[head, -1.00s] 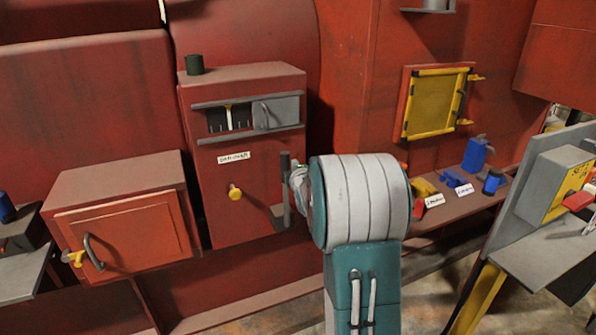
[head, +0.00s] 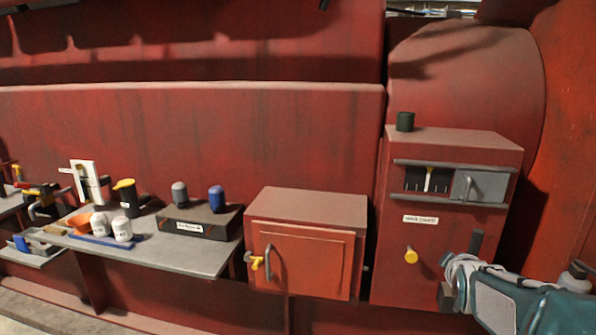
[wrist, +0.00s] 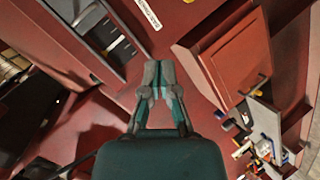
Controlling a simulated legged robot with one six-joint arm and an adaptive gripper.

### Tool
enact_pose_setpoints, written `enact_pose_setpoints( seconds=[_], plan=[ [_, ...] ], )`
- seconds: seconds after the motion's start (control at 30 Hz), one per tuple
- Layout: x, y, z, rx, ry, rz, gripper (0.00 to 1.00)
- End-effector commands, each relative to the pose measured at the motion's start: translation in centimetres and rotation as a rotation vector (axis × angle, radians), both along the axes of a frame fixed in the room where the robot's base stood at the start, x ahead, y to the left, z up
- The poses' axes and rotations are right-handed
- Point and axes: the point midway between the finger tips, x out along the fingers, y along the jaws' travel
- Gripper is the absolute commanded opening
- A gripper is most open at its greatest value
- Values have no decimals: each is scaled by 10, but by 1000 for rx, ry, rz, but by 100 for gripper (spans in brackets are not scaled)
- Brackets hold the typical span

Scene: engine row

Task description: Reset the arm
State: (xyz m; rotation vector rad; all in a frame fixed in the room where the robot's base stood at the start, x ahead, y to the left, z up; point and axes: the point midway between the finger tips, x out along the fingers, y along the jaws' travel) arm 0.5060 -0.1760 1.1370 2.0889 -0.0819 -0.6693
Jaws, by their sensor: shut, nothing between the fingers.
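My gripper (wrist: 159,75) is in the middle of the wrist view, its two grey-green fingers shut tip to tip with nothing between them. In the head view my arm enters at the lower right, with the wrist end (head: 461,275) in front of the lower right part of a tall red cabinet (head: 398,260). The fingertips are hard to make out there. A dark cup (head: 405,121) stands on top.
A red box with a closed door (head: 305,260), handle and yellow latch stands left of the cabinet. Farther left, a grey shelf (head: 190,258) carries bottles, an orange bowl (head: 80,221) and a dark case (head: 190,224). Red walls rise behind.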

Motion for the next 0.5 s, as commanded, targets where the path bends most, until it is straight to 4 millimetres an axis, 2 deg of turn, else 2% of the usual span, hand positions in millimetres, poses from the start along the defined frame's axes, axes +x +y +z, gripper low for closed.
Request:
enact_pose_setpoints(
  seconds=[0.03, 0.2, 0.37, 0.5],
  plan=[
    [-15, 20, 5, 72, 15, -11, 0],
    [-71, 75, 4, 330, 104, -90, 0],
    [-133, 120, -4, 548, 206, -187, 0],
    [-191, 153, -15, 705, 304, -288, 0]
  ],
)
